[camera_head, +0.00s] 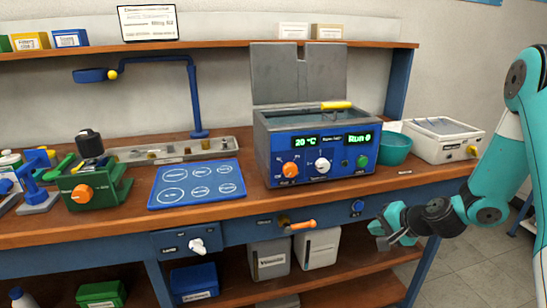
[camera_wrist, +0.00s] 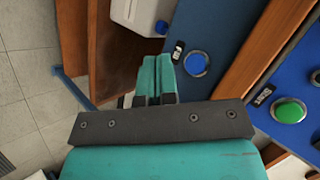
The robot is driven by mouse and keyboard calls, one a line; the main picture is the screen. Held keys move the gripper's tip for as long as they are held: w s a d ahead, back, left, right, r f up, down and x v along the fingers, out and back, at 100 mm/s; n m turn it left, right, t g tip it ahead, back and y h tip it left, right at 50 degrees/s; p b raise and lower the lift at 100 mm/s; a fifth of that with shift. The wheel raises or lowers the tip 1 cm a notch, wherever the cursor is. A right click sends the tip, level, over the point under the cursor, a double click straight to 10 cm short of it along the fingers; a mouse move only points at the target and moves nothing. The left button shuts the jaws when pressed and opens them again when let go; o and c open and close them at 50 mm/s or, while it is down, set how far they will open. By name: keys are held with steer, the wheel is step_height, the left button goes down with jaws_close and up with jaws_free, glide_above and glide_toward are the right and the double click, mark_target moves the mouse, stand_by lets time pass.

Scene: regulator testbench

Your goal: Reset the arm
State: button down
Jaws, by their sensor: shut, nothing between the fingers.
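My gripper (camera_head: 384,233) is at the right of the head view, in front of the bench's front edge and below the worktop. It points left and holds nothing. In the wrist view the two teal fingers of my gripper (camera_wrist: 155,80) are together. My teal arm comes in from the right edge of the head view and bends down to the gripper.
A blue button (camera_head: 357,206) and an orange-handled valve (camera_head: 300,226) are on the bench front near my gripper. Above stand the water bath (camera_head: 318,160), a teal bowl (camera_head: 396,149) and a white box (camera_head: 443,142). White containers (camera_head: 270,259) stand on the lower shelf. Open floor lies at right.

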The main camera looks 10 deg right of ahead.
steer(key=s+a+r+n+g+y+p, duration=0.1)
steer(key=s+a+r+n+g+p, duration=0.15)
steer(key=a+r+n, duration=0.45)
steer(key=s+a+r+n+g+y+p, duration=0.15)
steer(key=s+a+r, duration=0.25)
steer(key=a+r, duration=0.6)
steer(key=s+a+r+n+g+p, duration=0.1)
steer(key=s+a+r+n, duration=0.1)
steer(key=s, duration=0.4)
steer(key=s+a+r+n+g+h+p, duration=0.1)
steer(key=s+a+r+n+g+p, duration=0.1)
steer(key=s+r+n, duration=0.2)
steer(key=s+a+r+n+g+h+p, duration=0.1)
steer(key=s+a+r+n, duration=0.2)
steer(key=s+r, duration=0.3)
steer(key=s, duration=0.3)
steer(key=shift+s+g, duration=0.25)
steer(key=shift+g, duration=0.15)
steer(key=c, duration=1.8)
jaws_free()
steer(key=shift+a+h, duration=0.1)
steer(key=shift+h, duration=0.15)
steer(key=shift+c, duration=0.2)
